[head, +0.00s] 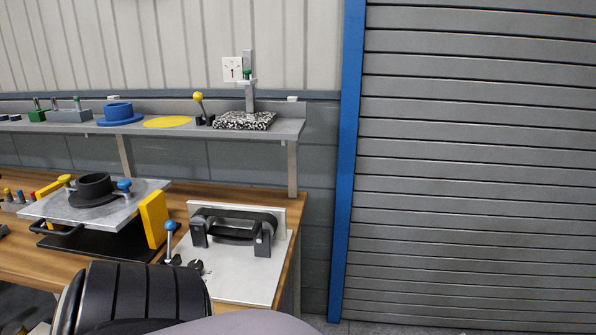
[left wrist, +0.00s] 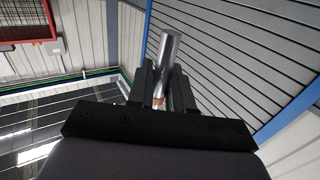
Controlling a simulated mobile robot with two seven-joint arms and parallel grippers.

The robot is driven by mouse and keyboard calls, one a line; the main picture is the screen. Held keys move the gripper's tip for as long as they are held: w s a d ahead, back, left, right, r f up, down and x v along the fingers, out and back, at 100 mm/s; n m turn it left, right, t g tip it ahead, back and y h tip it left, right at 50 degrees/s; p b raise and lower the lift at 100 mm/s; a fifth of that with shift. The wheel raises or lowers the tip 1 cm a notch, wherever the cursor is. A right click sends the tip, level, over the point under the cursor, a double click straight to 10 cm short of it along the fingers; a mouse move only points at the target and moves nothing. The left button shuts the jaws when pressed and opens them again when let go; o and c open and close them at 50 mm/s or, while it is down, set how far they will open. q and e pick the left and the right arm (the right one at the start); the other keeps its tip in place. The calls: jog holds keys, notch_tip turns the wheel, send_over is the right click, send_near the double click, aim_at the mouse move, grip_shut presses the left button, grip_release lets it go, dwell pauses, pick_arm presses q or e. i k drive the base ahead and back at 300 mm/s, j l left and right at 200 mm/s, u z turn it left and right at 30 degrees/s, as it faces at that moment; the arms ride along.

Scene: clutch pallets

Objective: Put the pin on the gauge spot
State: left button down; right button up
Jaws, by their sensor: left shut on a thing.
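In the left wrist view my left gripper (left wrist: 163,75) is shut on a silver metal pin (left wrist: 168,48). The pin sticks out beyond the dark fingers and shows a copper-coloured band low between them. In the head view neither the pin nor the gripper fingers show. A stand with a grey post and green knob (head: 248,92) is on a speckled black-and-white base (head: 244,121) on the grey shelf. A flat yellow disc (head: 167,122) lies left of it. Which of these marks the gauge spot, I cannot tell. My right gripper is not in view.
The shelf (head: 285,127) also holds a blue flanged ring (head: 119,114) and a yellow-knobbed lever (head: 199,104). Below, a wooden bench carries a grey plate (head: 40,207) with a black hub and a metal fixture with a black handle (head: 237,228). A shutter (head: 470,160) stands right.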

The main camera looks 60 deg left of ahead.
aim_at(248, 117)
jog(key=i+l, duration=0.2)
jog(key=i, duration=0.2)
jog(key=i+l, duration=0.2)
jog(key=i, duration=0.15)
jog(key=i+u, duration=0.3)
jog(key=u, duration=0.15)
jog(key=i+u, duration=0.25)
jog(key=u, duration=0.25)
jog(key=i+u, duration=0.2)
jog(key=u, duration=0.25)
jog(key=i+u, duration=0.2)
jog(key=u, duration=0.25)
jog(key=i+l+u, duration=0.15)
jog(key=u, duration=0.3)
jog(key=i+l+u, duration=0.2)
jog(key=u, duration=0.25)
jog(key=i+l+u, duration=0.3)
jog(key=l+u, duration=0.15)
jog(key=u, duration=0.2)
jog(key=i+l+u, duration=0.15)
jog(key=l, duration=0.15)
jog(key=i+l+u, duration=0.15)
jog(key=l, duration=0.2)
